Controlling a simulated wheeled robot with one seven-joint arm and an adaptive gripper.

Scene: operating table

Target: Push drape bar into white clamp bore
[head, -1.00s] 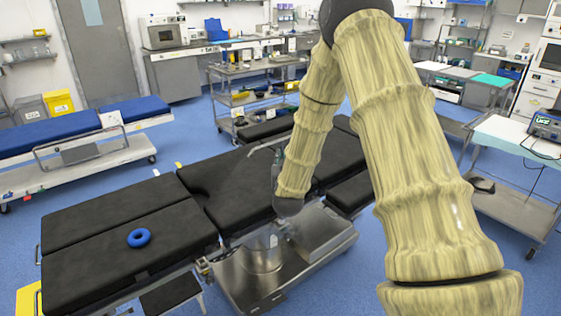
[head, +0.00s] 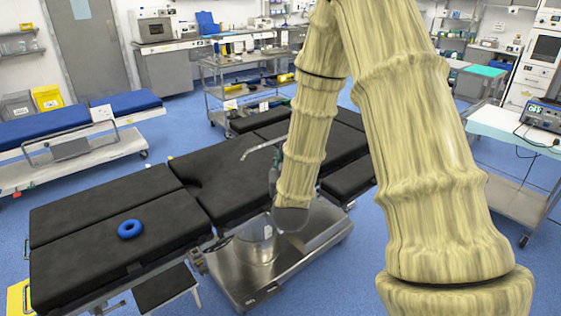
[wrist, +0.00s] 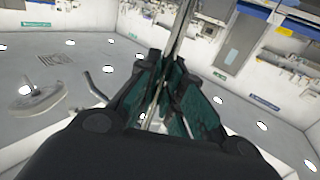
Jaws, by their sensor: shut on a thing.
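My gripper (wrist: 155,95) is shut on the drape bar (wrist: 181,32), a thin grey metal rod running up from between the green-lined fingers in the wrist view. In the head view the bar's bent end (head: 258,150) sticks out to the left of my arm, over the black operating table (head: 225,200). My gripper (head: 274,182) is mostly hidden behind my forearm there. I cannot make out the white clamp or its bore in either view, so I cannot tell how far the bar is from it.
A blue ring (head: 131,229) lies on the table's left section. The table's metal base (head: 255,262) stands below my arm. A steel trolley (head: 235,88) stands behind, and a blue-topped stretcher (head: 50,128) is at left. Blue floor is open between them.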

